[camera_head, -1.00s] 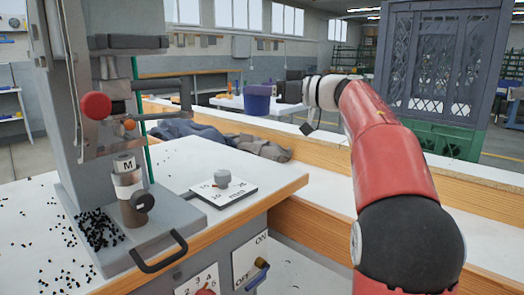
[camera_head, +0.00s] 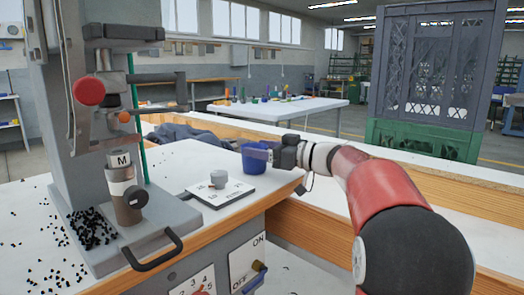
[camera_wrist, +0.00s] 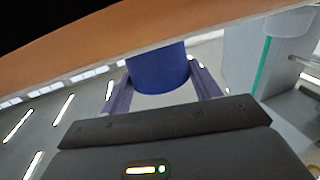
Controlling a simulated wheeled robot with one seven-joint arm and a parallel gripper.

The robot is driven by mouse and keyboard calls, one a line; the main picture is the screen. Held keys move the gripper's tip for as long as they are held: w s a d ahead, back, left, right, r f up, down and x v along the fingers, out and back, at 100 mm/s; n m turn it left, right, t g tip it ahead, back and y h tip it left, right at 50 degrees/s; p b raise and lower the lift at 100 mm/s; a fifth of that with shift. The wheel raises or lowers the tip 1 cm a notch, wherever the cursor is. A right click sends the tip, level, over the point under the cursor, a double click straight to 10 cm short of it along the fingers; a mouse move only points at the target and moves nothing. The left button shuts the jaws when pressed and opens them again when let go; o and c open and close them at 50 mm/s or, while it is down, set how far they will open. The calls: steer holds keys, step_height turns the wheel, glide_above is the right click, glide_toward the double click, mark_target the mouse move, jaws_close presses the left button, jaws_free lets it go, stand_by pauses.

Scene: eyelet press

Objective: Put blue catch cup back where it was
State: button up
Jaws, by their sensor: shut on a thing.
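The blue catch cup (camera_head: 254,156) is upright in my gripper (camera_head: 266,154), above or beside the white table's right end, just right of the numbered plate. Whether its base touches anything I cannot tell. In the wrist view my gripper (camera_wrist: 165,88) has its two fingers on either side of the cup (camera_wrist: 158,66), shut on it. The press (camera_head: 85,110) stands at the left, with a cup-like holder marked M (camera_head: 124,190) on its base and black bits scattered around it.
A black handle (camera_head: 152,255) juts out at the press base's front. Dark cloth (camera_head: 185,134) lies behind. A wooden ledge (camera_head: 430,190) runs along the right.

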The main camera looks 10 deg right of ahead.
steer(key=shift+f, duration=0.15)
steer(key=o, duration=1)
